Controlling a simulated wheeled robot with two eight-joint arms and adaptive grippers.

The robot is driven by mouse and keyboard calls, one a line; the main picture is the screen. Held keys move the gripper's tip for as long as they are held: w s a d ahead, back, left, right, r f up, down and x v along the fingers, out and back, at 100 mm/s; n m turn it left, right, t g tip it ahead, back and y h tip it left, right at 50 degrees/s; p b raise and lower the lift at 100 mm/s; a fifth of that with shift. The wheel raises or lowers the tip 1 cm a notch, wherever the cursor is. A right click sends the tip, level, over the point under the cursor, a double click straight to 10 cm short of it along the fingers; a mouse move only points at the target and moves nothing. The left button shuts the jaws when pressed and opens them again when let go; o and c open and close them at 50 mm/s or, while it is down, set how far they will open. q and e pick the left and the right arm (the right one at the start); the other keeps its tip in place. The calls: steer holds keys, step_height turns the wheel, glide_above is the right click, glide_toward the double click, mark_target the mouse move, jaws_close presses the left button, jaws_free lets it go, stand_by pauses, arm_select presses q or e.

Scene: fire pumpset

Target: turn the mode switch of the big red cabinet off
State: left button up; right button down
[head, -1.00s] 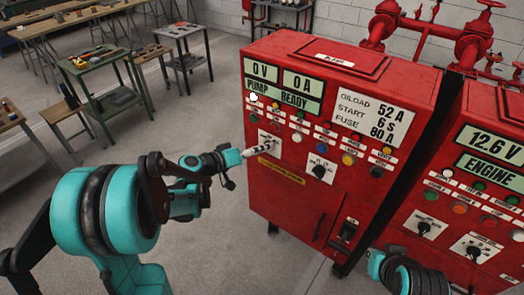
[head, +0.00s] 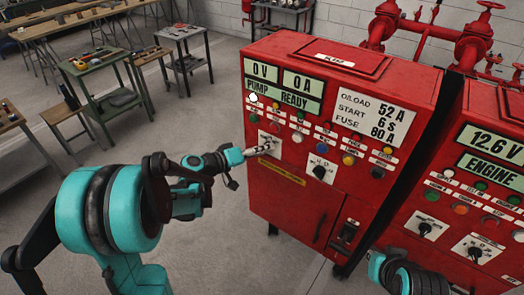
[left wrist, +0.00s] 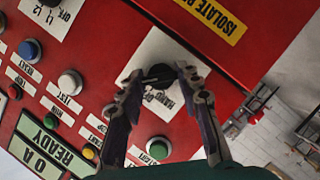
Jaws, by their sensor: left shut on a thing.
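The big red cabinet (head: 285,215) stands in the middle of the head view, with displays, lamps, buttons and switches on its sloped face. Its mode switch is a black knob (left wrist: 158,76) on a white plate (left wrist: 150,48) whose printed labels include "HAND". My left gripper (head: 270,146) reaches the plate from the left. In the left wrist view its two fingers (left wrist: 160,82) are on either side of the knob and shut on it. The fingers hide part of the knob and labels, so I cannot read its exact setting. My right gripper is not in view.
A second black rotary switch (head: 320,172) sits to the right on the same face. A green push button (left wrist: 158,149) is close to my fingers in the left wrist view. Another red cabinet (head: 455,190) stands at right. Open floor and worktables lie to the left.

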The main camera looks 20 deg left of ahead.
arm_select(q)
steer(key=shift+a+f+n+t+h+b, duration=0.15)
steer(key=shift+n+h+b, duration=0.35)
steer(key=shift+n+b, duration=0.55)
steer(key=shift+d+n+t+h+b, duration=0.1)
steer(key=shift+n+t+h+b, duration=0.3)
steer(key=shift+n+b, duration=0.6)
steer(key=shift+a+f+n+t+h+b, duration=0.1)
steer(key=shift+n+h+b, duration=0.6)
steer(key=shift+n, duration=0.55)
steer(key=o, duration=1.2)
steer(key=shift+c, duration=0.2)
steer(key=v, duration=1.2)
